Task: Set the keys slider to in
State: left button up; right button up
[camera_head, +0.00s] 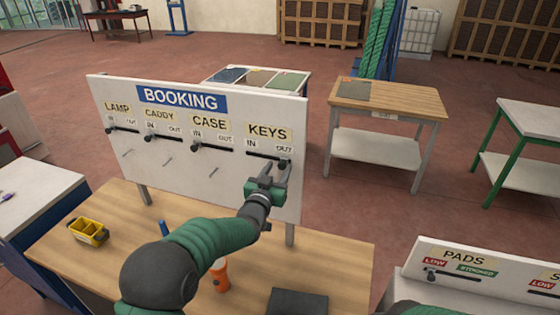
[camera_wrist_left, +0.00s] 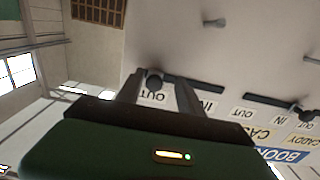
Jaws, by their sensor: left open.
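The booking board (camera_head: 225,180) stands upright on a wooden bench, with sliders marked lamp, caddy, case and keys. The keys slider's dark knob (camera_head: 283,163) is at the right end of its slot, under OUT. In the left wrist view, where the board appears upside down, the knob (camera_wrist_left: 154,83) shows between the two fingers, nearer the left one. My left gripper (camera_head: 274,170) is open at the keys slider; it also shows in the wrist view (camera_wrist_left: 158,88). Whether a finger touches the knob I cannot tell. My right gripper is out of view.
The lamp, caddy and case knobs (camera_head: 194,147) sit at the left ends of their slots, under IN. Small pegs (camera_head: 214,172) stick out below. A yellow caddy (camera_head: 88,231), an orange bottle (camera_head: 221,275) and a dark pad (camera_head: 298,302) are on the bench. A pads board (camera_head: 465,255) stands at right.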

pick_arm(q)
jog(key=shift+r, duration=0.25)
jog(key=shift+s+r, duration=0.25)
jog(key=shift+s, duration=0.1)
jog(key=shift+d, duration=0.15)
jog(key=shift+w+d+f, duration=0.15)
jog(key=shift+d, duration=0.1)
jog(key=shift+c, duration=0.5)
jog(key=shift+w+d+f, duration=0.15)
jog(key=shift+w+d, duration=0.05)
jog(key=shift+c, duration=1.3)
jog(key=shift+w+d, duration=0.1)
jog(key=shift+w, duration=0.05)
jog(key=shift+c, duration=2.3)
jog(key=shift+a, duration=0.3)
grip_shut()
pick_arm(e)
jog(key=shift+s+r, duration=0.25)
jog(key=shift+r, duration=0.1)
pick_arm(q)
jog(key=shift+d, duration=0.1)
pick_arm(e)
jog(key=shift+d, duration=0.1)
